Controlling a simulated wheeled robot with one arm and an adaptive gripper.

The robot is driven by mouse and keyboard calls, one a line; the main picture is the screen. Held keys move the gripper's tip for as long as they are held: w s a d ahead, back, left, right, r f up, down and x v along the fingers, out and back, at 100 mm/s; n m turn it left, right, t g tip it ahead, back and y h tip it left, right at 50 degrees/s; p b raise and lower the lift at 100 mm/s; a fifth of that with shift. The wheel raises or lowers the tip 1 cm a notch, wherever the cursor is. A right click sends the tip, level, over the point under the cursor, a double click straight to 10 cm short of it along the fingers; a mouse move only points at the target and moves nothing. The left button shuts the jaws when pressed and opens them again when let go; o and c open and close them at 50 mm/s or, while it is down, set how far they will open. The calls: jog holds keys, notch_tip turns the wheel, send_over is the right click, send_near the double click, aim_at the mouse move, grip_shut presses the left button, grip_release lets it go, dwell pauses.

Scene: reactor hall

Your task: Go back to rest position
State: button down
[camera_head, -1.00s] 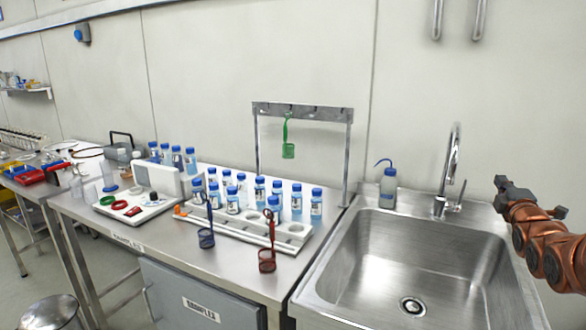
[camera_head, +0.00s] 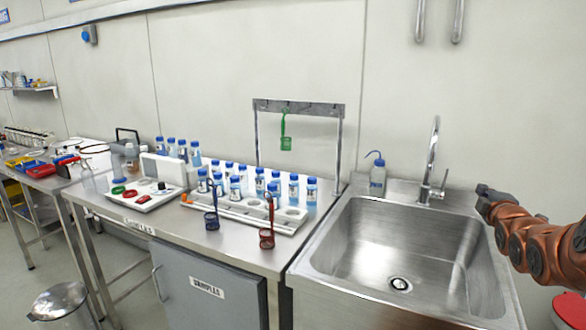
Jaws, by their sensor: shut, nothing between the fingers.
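My gripper (camera_head: 483,197) shows at the right, at the end of my copper-coloured arm. It is small and dark in this view, shut and empty. It is by the right rear side of the sink (camera_head: 350,275), apart from the bottles and baskets on the bench.
The steel bench (camera_head: 170,222) carries a white rack (camera_head: 255,222) with several blue-capped bottles. A blue basket (camera_head: 211,220) and a red basket (camera_head: 267,238) stand in front. A green basket (camera_head: 286,143) hangs from a hook rail (camera_head: 300,108). A tap (camera_head: 430,165) and wash bottle (camera_head: 377,178) stand behind the sink.

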jog(key=s+a+f+m+g+y, duration=0.1)
jog(key=s+a+f+m+g, duration=0.25)
jog(key=s+a+f, duration=0.4)
jog(key=s+a+f+m+g+y, duration=0.25)
jog(key=s+a+f+g, duration=0.2)
jog(key=a, duration=0.55)
jog(key=s+a+f+m+g+y, duration=0.1)
jog(key=s+a+f+m+g, duration=0.25)
jog(key=s, duration=0.75)
jog(key=s+a+f+m+g, duration=0.15)
jog(key=s+a+g, duration=0.25)
jog(key=s+a, duration=0.55)
jog(key=s+a+f+m+g+y, duration=0.1)
jog(key=s+a+f+m+g, duration=0.15)
jog(key=s, duration=1.15)
notch_tip(320, 180, down, 12)
jog(key=g+b, duration=0.2)
jog(key=b, duration=0.8)
notch_tip(320, 180, up, 20)
jog(key=t+p, duration=0.1)
jog(key=p, duration=1.7)
jog(key=shift+s, duration=0.2)
jog(key=shift+h, duration=0.25)
